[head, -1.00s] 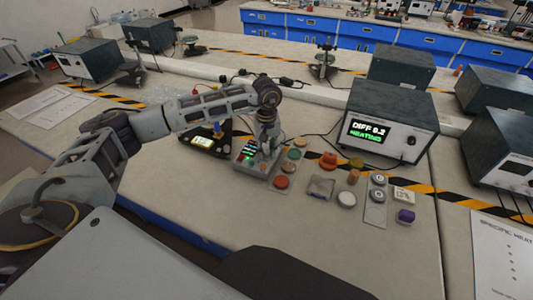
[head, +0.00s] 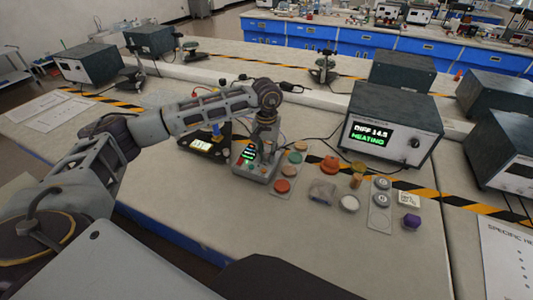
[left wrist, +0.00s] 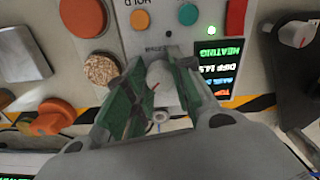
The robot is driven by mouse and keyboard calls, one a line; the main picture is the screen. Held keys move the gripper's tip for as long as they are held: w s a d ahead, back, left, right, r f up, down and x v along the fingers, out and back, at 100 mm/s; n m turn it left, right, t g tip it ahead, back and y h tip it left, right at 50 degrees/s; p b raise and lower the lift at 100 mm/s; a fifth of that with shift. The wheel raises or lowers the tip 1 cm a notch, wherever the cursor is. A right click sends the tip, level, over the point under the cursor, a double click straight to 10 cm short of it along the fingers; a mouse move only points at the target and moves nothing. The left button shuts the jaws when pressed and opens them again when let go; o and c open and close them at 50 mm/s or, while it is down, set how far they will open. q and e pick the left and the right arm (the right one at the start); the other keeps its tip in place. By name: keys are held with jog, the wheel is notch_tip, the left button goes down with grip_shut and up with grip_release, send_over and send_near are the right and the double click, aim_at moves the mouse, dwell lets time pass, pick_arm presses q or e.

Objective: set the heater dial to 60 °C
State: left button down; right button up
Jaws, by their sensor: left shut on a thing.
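The heater control box (head: 250,172) lies on the bench, left of the middle in the head view. Its small lit screen (left wrist: 218,65) reads HEATING and DIFF 14-something; the lower lines are partly cut off or blurred. My left gripper (head: 265,150) points down over the box. In the left wrist view its green-padded fingers (left wrist: 158,88) are shut on the dial from both sides. The dial's scale is hidden, so its setting cannot be read. My right gripper is out of view.
A large dark display unit (head: 390,130) behind right shows DIFF 14-something and HEATING. Several discs, an orange block (head: 330,164) and a purple piece (head: 411,222) lie right of the box. A black device (head: 205,143) stands close on its left.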

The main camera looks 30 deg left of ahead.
pick_arm(q)
jog(key=c, duration=1.2)
grip_release()
jog(key=shift+r, duration=0.15)
jog(key=shift+r, duration=5.85)
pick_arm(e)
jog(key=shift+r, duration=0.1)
pick_arm(q)
notch_tip(320, 180, up, 19)
jog(key=p, duration=1.9)
send_over(267, 154)
jog(key=shift+r+p, duration=1.15)
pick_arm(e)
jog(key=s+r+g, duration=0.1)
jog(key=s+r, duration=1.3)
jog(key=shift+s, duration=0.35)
pick_arm(q)
jog(key=shift+r+p, duration=0.4)
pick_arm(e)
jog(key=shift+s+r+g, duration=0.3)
